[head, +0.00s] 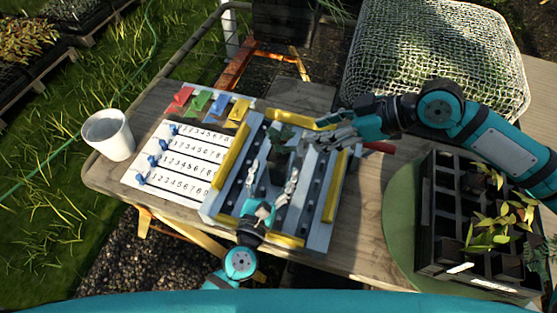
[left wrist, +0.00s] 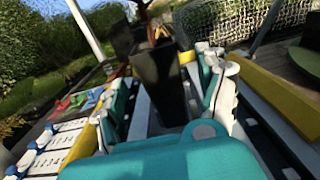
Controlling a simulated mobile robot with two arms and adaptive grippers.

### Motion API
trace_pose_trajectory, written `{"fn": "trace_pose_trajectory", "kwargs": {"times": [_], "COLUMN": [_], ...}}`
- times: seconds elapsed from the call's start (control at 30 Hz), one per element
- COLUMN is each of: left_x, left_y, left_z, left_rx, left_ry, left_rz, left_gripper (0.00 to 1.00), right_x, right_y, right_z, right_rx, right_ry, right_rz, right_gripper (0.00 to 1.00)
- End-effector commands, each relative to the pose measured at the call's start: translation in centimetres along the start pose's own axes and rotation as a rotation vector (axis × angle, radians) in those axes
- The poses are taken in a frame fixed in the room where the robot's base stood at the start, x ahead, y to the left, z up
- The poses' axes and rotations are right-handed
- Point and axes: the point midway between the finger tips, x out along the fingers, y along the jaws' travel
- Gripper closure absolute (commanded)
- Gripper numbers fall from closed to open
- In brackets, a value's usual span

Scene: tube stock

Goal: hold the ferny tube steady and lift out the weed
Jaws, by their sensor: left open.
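A dark square plant tube (head: 276,166) stands upright in the slotted tray (head: 325,213), with green leaves (head: 284,138) at its top. In the left wrist view the black tube (left wrist: 160,82) stands between my fingers, with a reddish stem (left wrist: 149,22) rising from it. My left gripper (head: 271,178) is open, one finger on each side of the tube, with gaps visible. My right gripper (head: 312,133) reaches in from the right beside the leaves; its two fingers look apart, with nothing seen between them. Which leaves are weed and which are ferny I cannot tell.
A white cup (head: 108,135) stands at the table's left edge, by a numbered board (head: 177,160) with blue pegs and coloured tags (head: 209,104). A black crate (head: 436,225) of seedlings stands at right on a green disc (head: 398,215). A mesh-covered mound (head: 436,55) is behind.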

Motion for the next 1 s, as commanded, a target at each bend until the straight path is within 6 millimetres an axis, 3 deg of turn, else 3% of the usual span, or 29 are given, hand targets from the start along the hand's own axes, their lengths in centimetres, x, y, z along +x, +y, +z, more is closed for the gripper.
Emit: {"fn": "trace_pose_trajectory", "kwargs": {"times": [0.23, 0.63, 1.0], "left_x": [3.2, 3.9, 3.9], "left_y": [0.0, 0.0, 0.0], "left_z": [0.0, 0.0, 0.0], "left_rx": [0.001, 0.0, 0.0], "left_ry": [-0.001, 0.001, 0.0], "left_rz": [0.0, 0.0, 0.0], "left_gripper": [0.26, 0.26, 0.73], "right_x": [0.0, 0.0, 0.0], "right_y": [0.0, 0.0, 0.0], "right_z": [0.0, 0.0, 0.0], "right_rx": [0.0, 0.0, 0.0], "right_ry": [0.0, 0.0, 0.0], "right_rz": [0.0, 0.0, 0.0], "right_gripper": [0.62, 0.62, 0.62]}}
